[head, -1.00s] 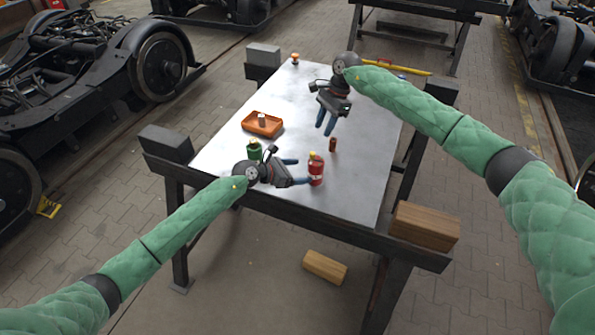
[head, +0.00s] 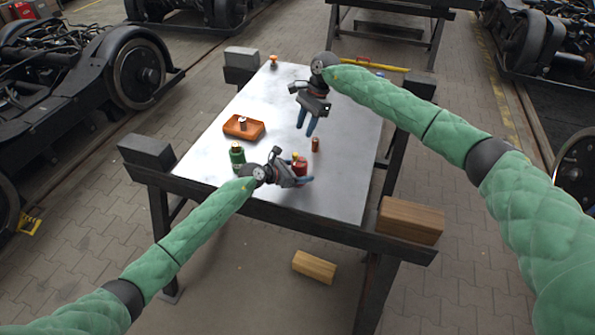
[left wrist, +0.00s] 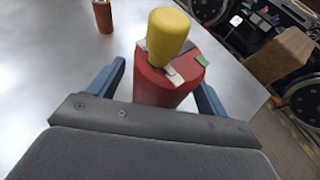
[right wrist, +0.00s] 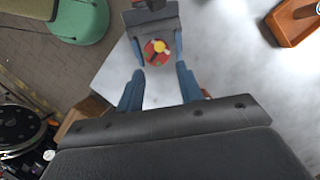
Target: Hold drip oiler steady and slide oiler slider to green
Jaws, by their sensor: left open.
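The drip oiler is a red cylinder with a yellow knob (left wrist: 167,85). It stands upright on the table, and its top shows in the right wrist view (right wrist: 155,47). A pale tab, perhaps the oiler slider (left wrist: 176,75), lies on its top near a green mark (left wrist: 201,61). My left gripper (head: 304,169) is open, with its blue fingers on either side of the oiler. In the left wrist view a gap shows beside the left finger. My right gripper (head: 307,127) is open and empty, above the table and behind the oiler; its fingers (right wrist: 158,86) point toward the oiler.
A small brown cylinder (head: 315,144) stands behind the oiler. A green bottle (head: 237,155) stands left of my left gripper. An orange tray (head: 257,134) holds a small cylinder. An orange knobbed item (head: 274,62) stands at the far corner. The table's right side (head: 350,150) is clear.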

